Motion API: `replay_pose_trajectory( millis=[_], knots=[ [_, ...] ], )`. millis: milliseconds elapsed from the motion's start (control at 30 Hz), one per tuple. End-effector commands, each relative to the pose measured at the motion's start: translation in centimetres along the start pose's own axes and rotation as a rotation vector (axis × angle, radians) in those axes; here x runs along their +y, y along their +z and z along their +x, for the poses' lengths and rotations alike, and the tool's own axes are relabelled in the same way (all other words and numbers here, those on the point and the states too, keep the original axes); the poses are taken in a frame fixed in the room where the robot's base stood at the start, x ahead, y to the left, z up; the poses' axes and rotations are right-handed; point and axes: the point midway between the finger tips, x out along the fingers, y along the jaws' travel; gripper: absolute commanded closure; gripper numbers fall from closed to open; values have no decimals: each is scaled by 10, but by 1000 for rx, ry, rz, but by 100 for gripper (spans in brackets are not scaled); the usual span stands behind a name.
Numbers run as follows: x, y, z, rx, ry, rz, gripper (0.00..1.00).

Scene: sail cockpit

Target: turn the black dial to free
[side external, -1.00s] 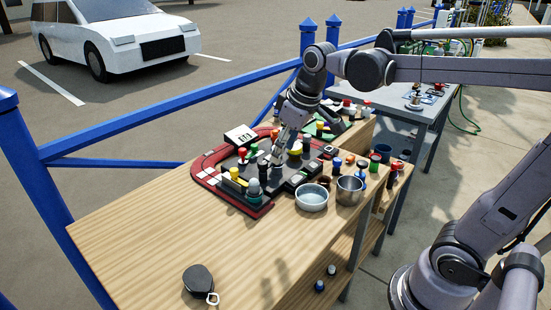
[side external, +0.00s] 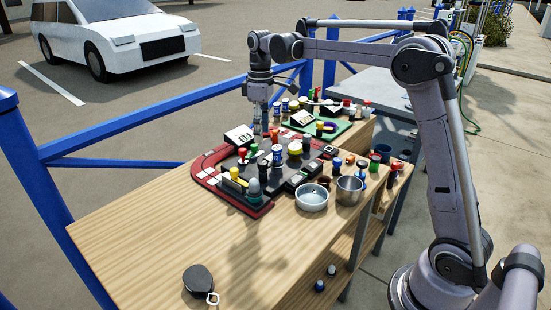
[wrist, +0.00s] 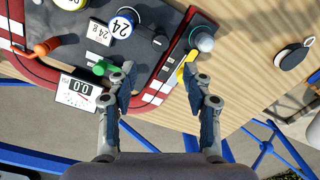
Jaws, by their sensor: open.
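The dark control panel (side external: 266,180) with a red and white border lies on the wooden table. It carries several coloured knobs and posts, and I cannot tell for sure which is the black dial. My gripper (side external: 258,132) points down near the panel's far side. In the wrist view its fingers (wrist: 160,85) are spread and hold nothing.
A white gauge box (side external: 239,135) stands at the panel's back edge. A black round case (side external: 198,281) lies at the front. A blue railing (side external: 150,125) runs behind. The table's front left is clear.

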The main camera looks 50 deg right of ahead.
Motion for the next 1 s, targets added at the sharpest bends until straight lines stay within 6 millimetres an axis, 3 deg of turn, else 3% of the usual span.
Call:
replay_pose_trajectory(
  millis=[533,700,1000],
  knots=[
    [-1,0,84,1,1,1,49],
    [-1,0,95,1,1,1,49],
    [-1,0,98,1,1,1,49]
  ],
)
